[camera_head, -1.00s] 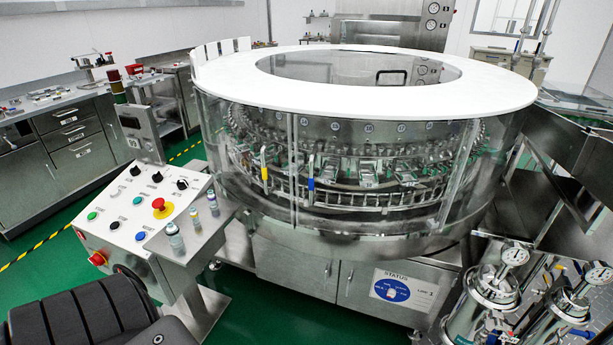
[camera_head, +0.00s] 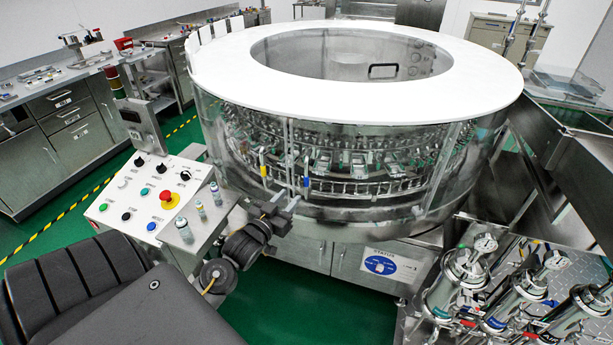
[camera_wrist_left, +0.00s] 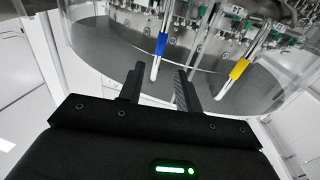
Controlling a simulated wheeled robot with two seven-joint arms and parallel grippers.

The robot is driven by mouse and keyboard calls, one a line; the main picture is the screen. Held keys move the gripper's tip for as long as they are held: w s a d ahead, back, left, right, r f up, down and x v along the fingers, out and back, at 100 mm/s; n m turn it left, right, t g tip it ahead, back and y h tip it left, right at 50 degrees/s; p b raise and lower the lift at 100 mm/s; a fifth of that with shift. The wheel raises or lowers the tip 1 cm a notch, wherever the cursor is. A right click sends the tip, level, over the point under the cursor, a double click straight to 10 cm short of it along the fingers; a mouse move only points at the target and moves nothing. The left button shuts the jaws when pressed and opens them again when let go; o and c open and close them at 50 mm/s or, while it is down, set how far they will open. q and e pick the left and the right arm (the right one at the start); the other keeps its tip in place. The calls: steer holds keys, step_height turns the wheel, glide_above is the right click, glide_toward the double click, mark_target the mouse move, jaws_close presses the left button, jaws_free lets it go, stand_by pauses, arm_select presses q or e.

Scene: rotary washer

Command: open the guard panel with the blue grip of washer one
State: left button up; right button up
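The washer (camera_head: 350,106) has a white ring top and a clear curved guard around its machinery. The guard panel with the blue grip (camera_head: 306,181) appears closed; its blue-sleeved metal handle stands upright at the front and also shows in the left wrist view (camera_wrist_left: 161,44). A handle with a yellow grip (camera_head: 263,167) is to its left, and shows in the left wrist view (camera_wrist_left: 238,69). My left gripper (camera_head: 284,200) is open and empty, just below the grips. In the left wrist view, the blue handle's end lines up between the fingertips (camera_wrist_left: 159,71); the depth gap is unclear. My right gripper is out of view.
A control panel (camera_head: 147,195) with buttons and a red emergency stop stands left of my left arm, with small vials (camera_head: 202,210) on its ledge. Metal canisters with gauges (camera_head: 462,275) stand at the lower right. Green floor is clear before the washer.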

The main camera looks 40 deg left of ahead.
mark_target(305, 181)
arm_select(q)
steer(key=w+p, duration=0.1)
steer(key=w, duration=0.2)
steer(key=w+a, duration=0.1)
steer(key=w, duration=0.2)
steer(key=w+p, duration=0.1)
steer(key=w, duration=0.2)
steer(key=shift+w+a+p, duration=0.3)
steer(key=shift+p, duration=0.05)
steer(key=shift+w+f, duration=0.1)
steer(key=shift+w, duration=0.45)
steer(key=shift+c, duration=0.5)
jaws_close()
